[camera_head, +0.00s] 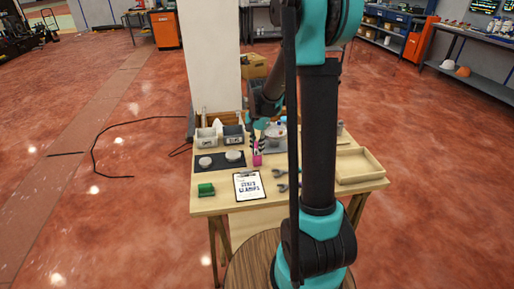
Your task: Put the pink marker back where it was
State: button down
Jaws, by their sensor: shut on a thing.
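My gripper (256,147) points down over the middle of the wooden table, below my dark wrist. It is shut on what looks like the pink marker, which is too small and too covered by the fingers to make out clearly. A small bright pink thing (257,160) shows right at the fingertips. I cannot tell whether it is part of the marker or a holder, or whether the two touch.
On the table (211,206) are a clipboard (249,186), a green block (206,189), a dark mat (219,166) with two pale round things, and grey bins (206,138) behind. Wrenches (281,187) lie right of the clipboard. A shallow wooden tray (359,180) is at right. My arm hides part of the table.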

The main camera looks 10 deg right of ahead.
jog(key=shift+f, duration=0.1)
jog(key=c, duration=1.4)
grip_release()
jog(key=shift+c, duration=0.2)
notch_tip(320, 180, up, 11)
jog(key=shift+w+d+r, duration=0.1)
jog(key=shift+d+r, duration=0.05)
jog(key=shift+r, duration=0.3)
jog(key=shift+s, duration=0.2)
jog(key=s+d+f+n+t, duration=0.2)
jog(key=s+f+n, duration=0.2)
jog(key=s, duration=0.7)
jog(key=s+d+f+n+t, duration=0.1)
jog(key=s+f+n, duration=0.4)
jog(key=s, duration=0.6)
notch_tip(320, 180, down, 3)
jog(key=shift+d+r+t, duration=0.15)
jog(key=shift+d+t, duration=0.25)
jog(key=shift+t, duration=0.3)
jog(key=shift+w, duration=0.1)
